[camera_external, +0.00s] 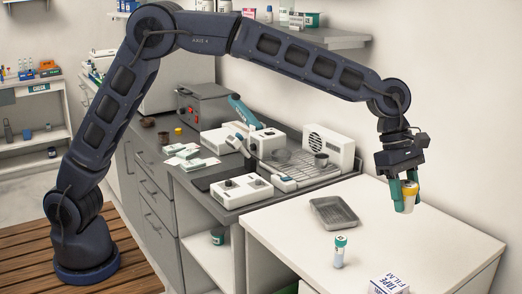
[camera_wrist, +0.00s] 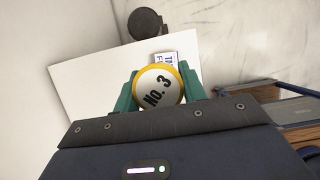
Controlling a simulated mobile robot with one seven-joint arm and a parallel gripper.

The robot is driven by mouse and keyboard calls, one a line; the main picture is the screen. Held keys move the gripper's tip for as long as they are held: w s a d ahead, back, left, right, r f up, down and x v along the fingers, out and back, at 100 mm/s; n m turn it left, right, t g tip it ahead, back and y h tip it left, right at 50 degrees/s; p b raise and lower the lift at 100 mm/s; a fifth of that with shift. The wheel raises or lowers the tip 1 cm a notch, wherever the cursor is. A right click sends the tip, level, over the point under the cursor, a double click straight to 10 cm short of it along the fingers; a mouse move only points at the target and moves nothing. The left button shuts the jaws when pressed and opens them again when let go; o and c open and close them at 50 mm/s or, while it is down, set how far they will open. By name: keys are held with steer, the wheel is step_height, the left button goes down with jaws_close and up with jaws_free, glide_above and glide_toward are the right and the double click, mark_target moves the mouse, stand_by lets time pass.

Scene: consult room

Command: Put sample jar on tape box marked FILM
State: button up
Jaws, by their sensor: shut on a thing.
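The sample jar (camera_external: 408,204) is a small pale jar with a yellow-rimmed lid. In the wrist view its round lid (camera_wrist: 158,88) reads "No. 3". My gripper (camera_external: 403,190) is shut on it with green fingers on either side, holding it upright in the air above the right part of the white table. The tape box (camera_external: 388,285), white with blue "TAPE FILM" lettering, lies at the table's front, cut by the picture's bottom edge. The jar is above and apart from it. In the wrist view the box (camera_wrist: 166,58) shows just beyond the jar, partly hidden by it.
A teal-capped vial (camera_external: 340,251) stands on the white table (camera_external: 440,245) left of the box. A grey tray (camera_external: 333,213) lies farther back. The table's right part is bare. A grey counter (camera_external: 240,200) with instruments adjoins on the left.

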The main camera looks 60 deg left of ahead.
mark_target(394, 286)
steer(key=shift+d+f, duration=0.15)
steer(key=shift+f, duration=0.25)
step_height(394, 286, down, 19)
steer(key=shift+f, duration=0.1)
steer(key=shift+f, duration=0.1)
stand_by(0.3)
steer(key=o, duration=1)
